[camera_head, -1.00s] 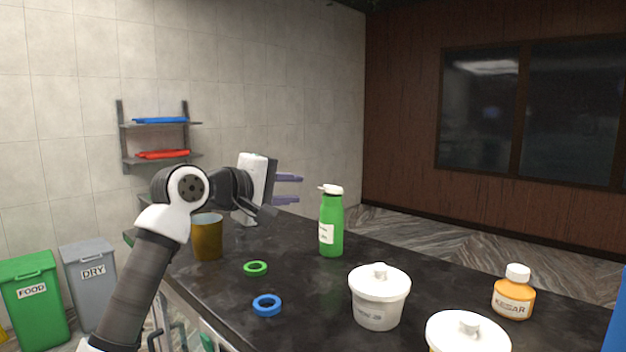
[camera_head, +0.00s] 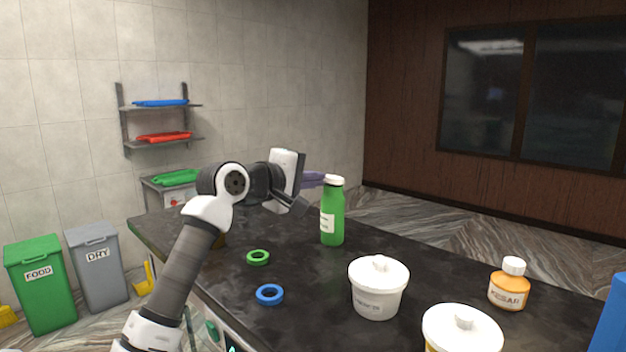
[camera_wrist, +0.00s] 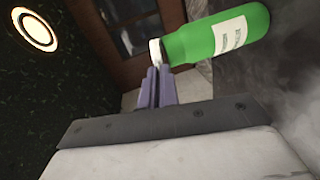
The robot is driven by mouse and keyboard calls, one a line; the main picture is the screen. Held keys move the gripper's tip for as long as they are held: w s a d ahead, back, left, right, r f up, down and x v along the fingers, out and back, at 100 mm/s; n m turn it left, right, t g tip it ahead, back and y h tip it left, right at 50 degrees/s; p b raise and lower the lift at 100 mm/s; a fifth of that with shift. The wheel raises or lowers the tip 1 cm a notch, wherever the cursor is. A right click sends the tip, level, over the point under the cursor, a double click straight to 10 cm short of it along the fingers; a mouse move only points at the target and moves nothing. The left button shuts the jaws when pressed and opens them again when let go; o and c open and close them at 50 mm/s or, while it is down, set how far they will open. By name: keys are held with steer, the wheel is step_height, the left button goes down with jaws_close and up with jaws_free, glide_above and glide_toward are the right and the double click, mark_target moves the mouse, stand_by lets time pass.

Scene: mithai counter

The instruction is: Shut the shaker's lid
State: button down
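The shaker is a green bottle (camera_head: 333,222) with a pale label, standing upright on the dark counter. Its white lid (camera_head: 334,180) is on top, partly hidden by my fingers, and I cannot tell whether it is fully closed. My gripper (camera_head: 322,180) is level with the lid, coming from the left. In the wrist view the shaker (camera_wrist: 225,35) lies across the top right with its white lid (camera_wrist: 155,52) just beyond my purple fingertips (camera_wrist: 159,69). The fingers are close together, with nothing clearly held between them. They look touching or nearly touching the lid.
A green ring (camera_head: 258,257) and a blue ring (camera_head: 269,294) lie on the counter (camera_head: 320,285). White lidded pots (camera_head: 378,290) (camera_head: 462,332) and an orange KESAR bottle (camera_head: 509,287) stand to the right.

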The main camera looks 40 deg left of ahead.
steer(key=f+t+b, duration=0.1)
steer(key=t+b, duration=0.1)
steer(key=b, duration=0.4)
steer(key=shift+s+f+n+b, duration=0.1)
steer(key=shift+f+n+b, duration=0.2)
steer(key=shift+f+b, duration=0.1)
steer(key=shift+r, duration=0.15)
steer(key=c, duration=1.6)
jaws_free()
steer(key=shift+c, duration=0.2)
